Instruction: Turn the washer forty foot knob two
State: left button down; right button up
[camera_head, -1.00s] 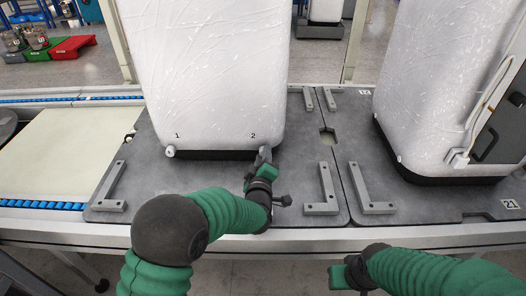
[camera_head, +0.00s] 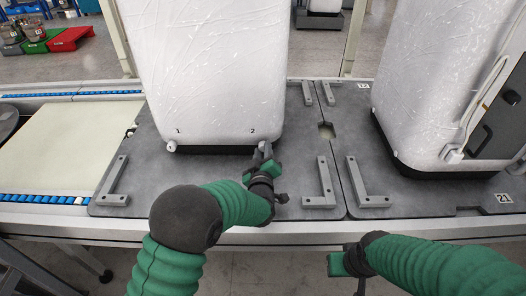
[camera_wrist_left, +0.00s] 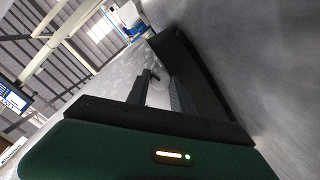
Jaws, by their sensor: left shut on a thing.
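The washer (camera_head: 205,70) is a tall white wrapped block on a dark base, with the labels 1 and 2 near its lower edge. Foot knob one (camera_head: 172,146), a small pale knob, shows under label 1. Foot knob two, under label 2, is hidden behind my left gripper (camera_head: 262,152), which is at that spot and shut on it. In the left wrist view the dark fingers (camera_wrist_left: 158,92) lie close to a pale surface, and the knob cannot be made out. My right gripper (camera_head: 338,264) is low in front of the table's edge, away from the washer; its fingers are unclear.
A second wrapped washer (camera_head: 425,90) stands at the right. Grey L-shaped brackets (camera_head: 368,185) and (camera_head: 113,182) are fixed on the dark plate (camera_head: 215,195). A cream conveyor surface (camera_head: 65,150) lies at the left.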

pick_arm(q)
jog(key=c, duration=1.2)
grip_release()
jog(key=shift+f, duration=0.4)
jog(key=shift+o, duration=0.4)
jog(key=shift+r, duration=0.2)
jog(key=s+p, duration=0.1)
jog(key=s, duration=0.4)
jog(key=s+r+p, duration=0.1)
jog(key=s, duration=0.4)
jog(key=s+r+p, duration=0.1)
jog(key=s+p, duration=0.1)
jog(key=s, duration=0.4)
jog(key=shift+s+a+r, duration=0.1)
jog(key=shift+a, duration=0.1)
jog(key=shift+s, duration=0.25)
